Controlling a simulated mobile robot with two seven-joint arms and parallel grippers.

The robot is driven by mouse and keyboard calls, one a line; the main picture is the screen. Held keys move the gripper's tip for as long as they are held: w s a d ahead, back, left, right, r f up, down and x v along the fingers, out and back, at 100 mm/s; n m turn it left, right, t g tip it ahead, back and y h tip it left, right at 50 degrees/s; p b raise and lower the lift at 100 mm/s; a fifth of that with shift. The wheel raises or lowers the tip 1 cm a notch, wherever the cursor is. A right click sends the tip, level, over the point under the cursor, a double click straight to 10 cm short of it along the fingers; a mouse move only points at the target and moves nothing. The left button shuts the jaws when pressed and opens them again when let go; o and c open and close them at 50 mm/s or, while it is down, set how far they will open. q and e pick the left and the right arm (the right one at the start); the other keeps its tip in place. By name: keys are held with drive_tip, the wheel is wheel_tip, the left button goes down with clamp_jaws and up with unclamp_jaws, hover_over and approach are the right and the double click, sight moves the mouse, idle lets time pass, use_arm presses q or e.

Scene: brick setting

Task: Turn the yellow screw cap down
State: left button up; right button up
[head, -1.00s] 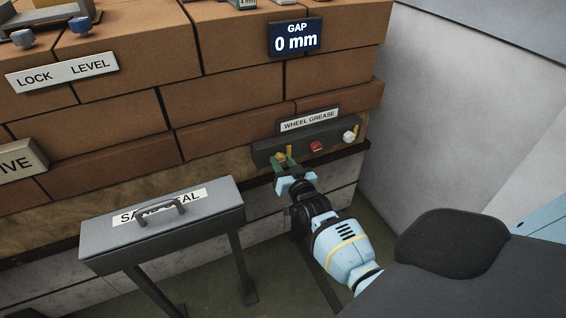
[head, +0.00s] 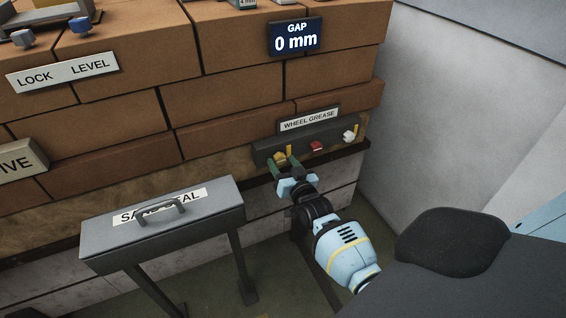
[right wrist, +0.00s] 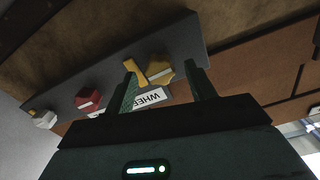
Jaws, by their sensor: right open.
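The yellow screw cap (head: 281,159) sits on the dark grey panel (head: 262,153) under the WHEEL GREASE sign, at the left of a row of caps. In the right wrist view the yellow cap (right wrist: 158,72) shows between the finger ends, a little beyond them. My right gripper (head: 283,167) is open in front of the yellow cap, one green finger on each side, and holds nothing. Whether a finger touches the cap cannot be told. My left gripper is not in view.
A red cap (head: 316,146) and a white cap (head: 348,136) sit to the right on the same panel. A yellow bar (right wrist: 134,72) stands beside the yellow cap. A grey SAND SEAL box (head: 210,213) on legs stands at left. A display (head: 296,38) reads GAP 0 mm.

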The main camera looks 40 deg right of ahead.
drive_tip(key=p+v, duration=0.1)
drive_tip(key=v, duration=0.6)
drive_tip(key=shift+d, duration=0.1)
idle(0.4)
